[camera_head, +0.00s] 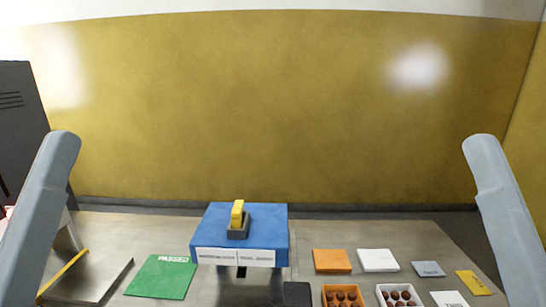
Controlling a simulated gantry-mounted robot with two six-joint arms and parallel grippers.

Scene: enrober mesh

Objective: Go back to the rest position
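Grey links of my two arms rise at the far left and far right edges of the head view. Neither gripper shows, so I cannot see whether they are open or hold anything. A blue box (272,221) stands at the middle of the table, with two white labels on its front. A yellow block (237,213) stands upright in a dark holder (239,232) on top of the box.
The steel table (400,236) holds a green "PASSED" mat (160,278), an orange box of chocolates (344,291), a white box of chocolates (398,290), an orange lid (332,261), a white lid (378,260), a grey card (428,269) and a yellow card (473,283). A dark block (297,293) sits at the front.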

